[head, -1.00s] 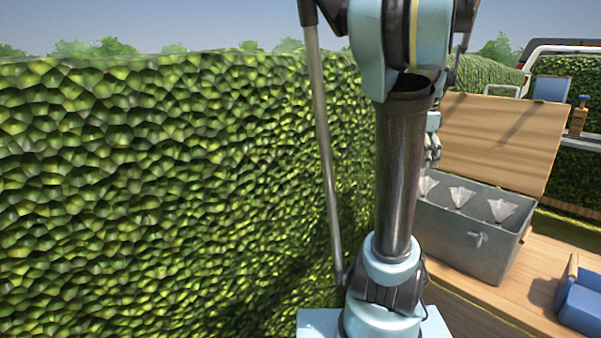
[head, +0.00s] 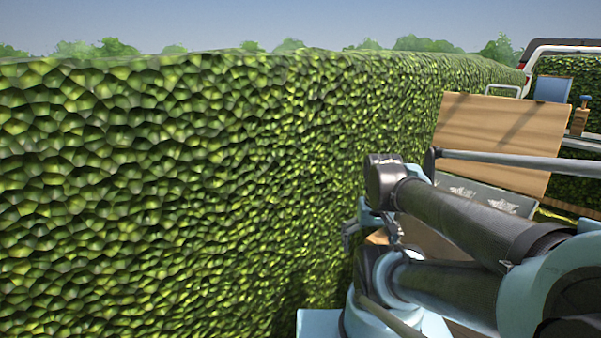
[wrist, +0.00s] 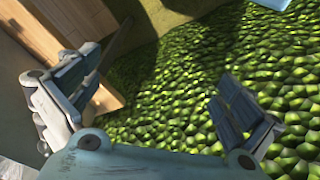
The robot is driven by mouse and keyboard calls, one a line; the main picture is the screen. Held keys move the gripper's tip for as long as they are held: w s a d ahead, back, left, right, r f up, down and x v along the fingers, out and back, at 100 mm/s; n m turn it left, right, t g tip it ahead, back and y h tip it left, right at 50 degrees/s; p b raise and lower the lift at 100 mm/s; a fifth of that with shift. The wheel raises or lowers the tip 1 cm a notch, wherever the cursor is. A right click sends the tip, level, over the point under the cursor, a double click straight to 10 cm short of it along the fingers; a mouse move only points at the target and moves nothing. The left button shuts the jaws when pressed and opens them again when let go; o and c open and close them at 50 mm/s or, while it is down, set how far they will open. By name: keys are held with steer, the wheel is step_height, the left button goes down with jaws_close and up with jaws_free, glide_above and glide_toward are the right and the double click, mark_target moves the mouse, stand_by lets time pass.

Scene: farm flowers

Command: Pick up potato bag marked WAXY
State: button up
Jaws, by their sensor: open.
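No bag with a readable WAXY mark shows in either view. In the head view a grey box (head: 530,207) with a raised wooden lid (head: 500,140) stands right of the hedge. Pale grey-white items (head: 497,203) show inside it, too small to identify. My arm hides the box's front and lower parts. My gripper (wrist: 160,105) is open in the wrist view, its two fingers wide apart. In the head view, the gripper is partly hidden behind my arm, near the hedge and left of the box.
A tall green hedge (head: 180,180) fills the left and middle, close to my arm. At the right are a blue chair back (head: 553,88), a brown bottle (head: 580,118) on a grey shelf and a vehicle (head: 565,47). Wooden boards (wrist: 110,95) show at the wrist view's left.

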steer(key=shift+s+a+f+n, duration=0.1)
steer(key=shift+s+f+n, duration=0.15)
steer(key=shift+f+n, duration=0.1)
steer(key=c, duration=1.3)
steer(key=w+d+r+m, duration=0.45)
steer(key=w+r, duration=0.25)
steer(key=r, duration=0.2)
steer(key=w+d+r+m+g, duration=0.1)
steer(key=w+d+r+m, duration=0.3)
steer(key=w+d, duration=0.45)
steer(key=w+d+r+m+g, duration=0.1)
steer(key=w+d+r+m, duration=0.3)
steer(key=d, duration=0.8)
steer(key=w+d+r+m, duration=0.1)
steer(key=w+d+m, duration=0.15)
steer(key=d, duration=1.15)
steer(key=f, duration=1.1)
steer(key=shift+a+f, duration=0.2)
steer(key=shift+f, duration=0.1)
steer(key=shift+w+d+f, duration=0.1)
steer(key=shift+w+f, duration=0.05)
steer(key=shift+f, duration=2.55)
